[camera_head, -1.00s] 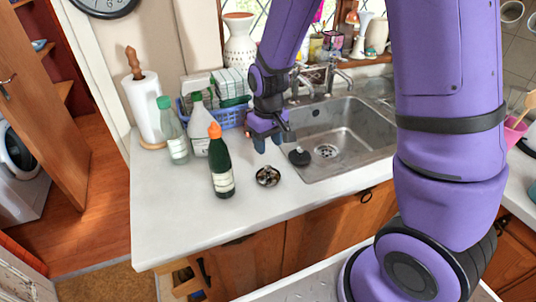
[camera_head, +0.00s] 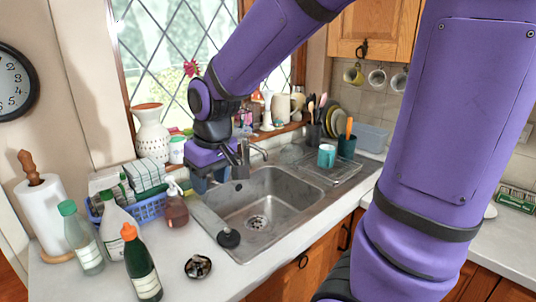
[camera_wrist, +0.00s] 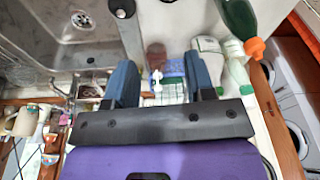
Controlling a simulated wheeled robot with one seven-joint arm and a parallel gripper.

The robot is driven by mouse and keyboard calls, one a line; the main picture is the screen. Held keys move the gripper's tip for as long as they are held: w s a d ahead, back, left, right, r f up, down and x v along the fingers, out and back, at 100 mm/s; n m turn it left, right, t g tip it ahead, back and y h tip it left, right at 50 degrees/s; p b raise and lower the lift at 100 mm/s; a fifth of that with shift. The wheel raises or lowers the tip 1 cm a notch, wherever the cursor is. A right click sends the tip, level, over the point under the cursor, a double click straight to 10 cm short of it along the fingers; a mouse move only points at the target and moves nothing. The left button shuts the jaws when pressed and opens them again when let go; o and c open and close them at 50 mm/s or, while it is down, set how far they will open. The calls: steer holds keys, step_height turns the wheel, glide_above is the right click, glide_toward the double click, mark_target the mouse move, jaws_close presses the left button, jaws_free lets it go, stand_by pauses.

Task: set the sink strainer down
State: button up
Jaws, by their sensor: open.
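My gripper (camera_head: 207,184) is raised above the counter behind the sink's left rim. In the wrist view its two fingers (camera_wrist: 163,80) stand wide apart with nothing gripped. A round patterned metal piece (camera_head: 257,222) sits at the drain in the basin; it also shows in the wrist view (camera_wrist: 82,20). I cannot tell whether it is the strainer or the fixed drain grate. A black knob-like piece (camera_head: 229,238) rests at the front left corner of the sink rim, and in the wrist view (camera_wrist: 121,8) too. A round dish-like thing with dark contents (camera_head: 198,267) lies on the counter.
A red soap bottle (camera_head: 174,205) stands close to my gripper, with the blue basket (camera_head: 150,208) behind it. Bottles, including a dark green one (camera_head: 141,264), stand at the left. The tap (camera_head: 241,162) is right of my gripper. The basin (camera_head: 285,195) is otherwise clear.

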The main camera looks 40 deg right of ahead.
steer(key=s+d+r+m+t, duration=0.1)
steer(key=s+d+r+t, duration=0.2)
steer(key=s+r, duration=0.6)
steer(key=s, duration=0.5)
steer(key=shift+s+d+r+m, duration=0.2)
steer(key=shift+s+r+m, duration=0.1)
steer(key=shift+s+m, duration=0.1)
steer(key=shift+w, duration=0.1)
stand_by(0.3)
